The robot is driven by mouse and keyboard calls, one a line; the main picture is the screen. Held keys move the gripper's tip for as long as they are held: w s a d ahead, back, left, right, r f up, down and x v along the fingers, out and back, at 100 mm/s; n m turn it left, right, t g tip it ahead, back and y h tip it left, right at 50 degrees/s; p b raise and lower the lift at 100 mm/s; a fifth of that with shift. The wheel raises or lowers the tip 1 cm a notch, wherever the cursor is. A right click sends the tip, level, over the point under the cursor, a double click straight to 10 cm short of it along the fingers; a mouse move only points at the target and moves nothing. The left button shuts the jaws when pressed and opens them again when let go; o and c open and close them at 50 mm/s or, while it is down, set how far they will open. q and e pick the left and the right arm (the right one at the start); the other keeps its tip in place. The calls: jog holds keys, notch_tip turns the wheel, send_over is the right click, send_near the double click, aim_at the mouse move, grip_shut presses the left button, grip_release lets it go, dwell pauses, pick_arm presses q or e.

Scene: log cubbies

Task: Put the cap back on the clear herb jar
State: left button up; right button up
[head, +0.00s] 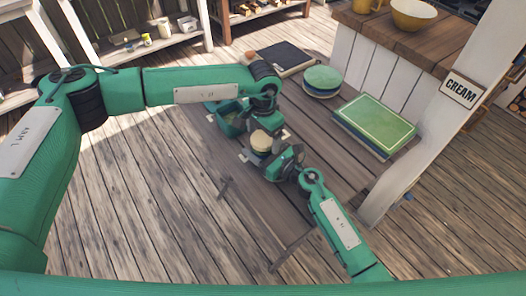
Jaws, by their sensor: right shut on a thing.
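A round beige top (261,140), which looks like the cap, sits over a small dark bluish body (259,156), probably the herb jar, at the middle of the bench. The body is mostly hidden, and I cannot tell whether the cap is seated. My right gripper (271,168) comes in from the lower right and is shut on the jar-like body, low at its side. My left gripper (265,124) points down just behind the beige top. Its fingertips are too small and covered to tell whether they are open.
A green bin (228,119) stands left of my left gripper. Behind are a dark board (284,57), round green-topped stacked pieces (322,79) and a green rectangular tray (376,124). A white post with a CREAM sign (460,91) rises at right. The bench's near part is clear.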

pick_arm(q)
jog(key=shift+r, duration=2.25)
jog(key=shift+c, duration=0.2)
